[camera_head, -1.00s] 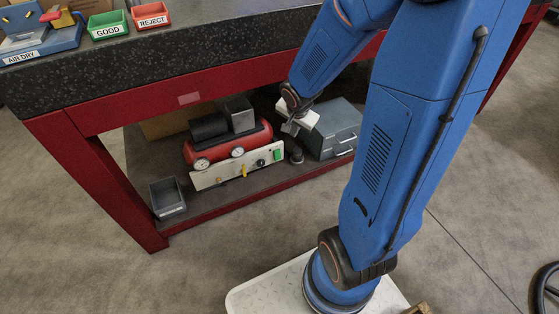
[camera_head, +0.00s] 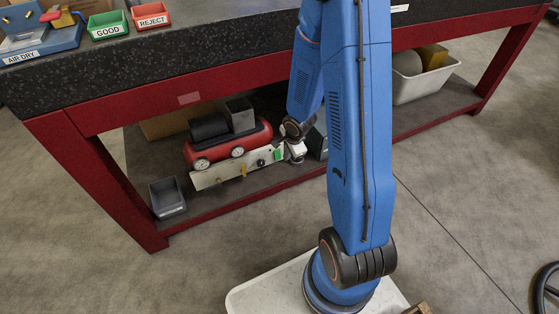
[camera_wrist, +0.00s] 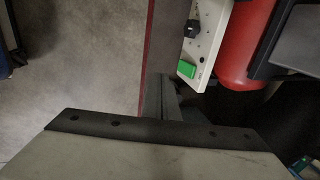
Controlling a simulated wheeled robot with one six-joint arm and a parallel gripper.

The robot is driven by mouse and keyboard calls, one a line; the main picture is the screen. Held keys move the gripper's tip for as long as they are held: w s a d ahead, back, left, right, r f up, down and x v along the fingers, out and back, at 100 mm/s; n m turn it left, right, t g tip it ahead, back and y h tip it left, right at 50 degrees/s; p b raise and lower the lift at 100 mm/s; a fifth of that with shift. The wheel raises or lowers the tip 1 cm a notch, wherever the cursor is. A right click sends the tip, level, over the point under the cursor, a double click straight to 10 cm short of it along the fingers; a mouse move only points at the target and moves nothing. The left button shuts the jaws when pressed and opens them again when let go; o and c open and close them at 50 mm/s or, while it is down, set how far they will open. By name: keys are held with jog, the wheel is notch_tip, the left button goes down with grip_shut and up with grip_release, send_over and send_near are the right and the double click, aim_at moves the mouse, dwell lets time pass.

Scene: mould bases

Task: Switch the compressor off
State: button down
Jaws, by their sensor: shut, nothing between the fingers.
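The compressor has a red tank (camera_head: 240,145) with black and dark grey parts on top. It stands on the lower shelf under the bench, and its tank also shows in the wrist view (camera_wrist: 243,55). Its cream front panel (camera_head: 215,177) carries gauges, a yellow lever (camera_head: 243,170), a black knob (camera_wrist: 192,29) and a green switch (camera_wrist: 187,69) at the right end. My gripper (camera_head: 294,152) is beside the panel's right end, close to the green switch. In the wrist view, its fingers (camera_wrist: 167,97) are shut and empty, just short of the switch. Contact cannot be told.
A small dark bin (camera_head: 168,196) stands left on the shelf. A white bin (camera_head: 425,84) stands right. The red bench frame (camera_head: 110,190) and shelf edge surround the compressor. The benchtop holds green GOOD (camera_head: 108,26) and red REJECT (camera_head: 150,17) trays.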

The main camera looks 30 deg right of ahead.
aim_at(277, 155)
jog(key=shift+f, duration=0.25)
jog(key=w+f, duration=0.7)
jog(key=f, duration=0.3)
dwell(0.8)
jog(key=shift+w, duration=0.1)
